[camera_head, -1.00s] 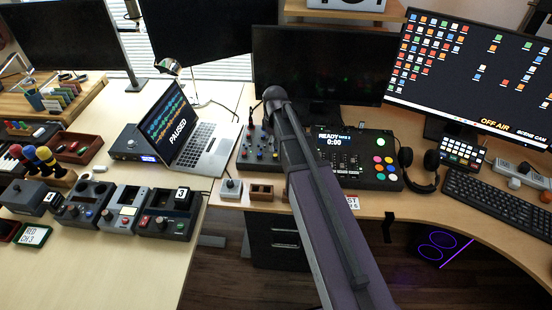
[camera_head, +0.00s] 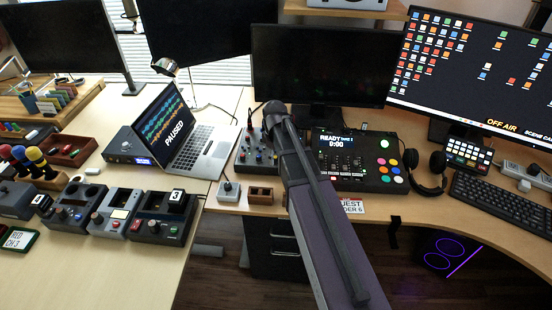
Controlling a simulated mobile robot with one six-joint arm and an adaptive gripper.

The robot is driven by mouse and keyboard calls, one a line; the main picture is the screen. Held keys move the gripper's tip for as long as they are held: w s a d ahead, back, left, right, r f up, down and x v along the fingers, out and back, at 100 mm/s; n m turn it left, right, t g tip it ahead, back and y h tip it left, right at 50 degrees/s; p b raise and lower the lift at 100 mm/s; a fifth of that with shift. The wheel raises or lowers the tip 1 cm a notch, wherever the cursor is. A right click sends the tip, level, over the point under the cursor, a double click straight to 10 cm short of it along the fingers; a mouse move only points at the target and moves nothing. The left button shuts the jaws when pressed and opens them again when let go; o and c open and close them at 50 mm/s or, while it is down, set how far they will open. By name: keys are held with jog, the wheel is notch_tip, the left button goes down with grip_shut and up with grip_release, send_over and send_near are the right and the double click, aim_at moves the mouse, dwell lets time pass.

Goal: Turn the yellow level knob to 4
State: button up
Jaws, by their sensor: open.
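A small mixing panel (camera_head: 257,152) with several small coloured knobs and sliders stands on the desk, left of my arm (camera_head: 327,215). I cannot make out a yellow level knob or its scale numbers at this size. My arm rises from the bottom of the view to a dark joint beside the panel's upper right, and it covers part of the desk there. My gripper does not show; the arm may hide it. A black control console (camera_head: 352,160) with a "READY 0:00" screen and coloured buttons stands right of the arm.
A laptop (camera_head: 205,150) reading "PAUSED" stands left of the panel. A small grey box with a knob (camera_head: 229,191) and a wooden block (camera_head: 262,195) sit near the front edge. Dark devices (camera_head: 165,217) crowd the left table. Headphones (camera_head: 427,175) and a keyboard (camera_head: 500,205) lie right.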

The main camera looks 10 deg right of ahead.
grip_shut()
jog(key=shift+d, duration=0.3)
jog(key=shift+s+a, duration=0.1)
jog(key=shift+a, duration=0.1)
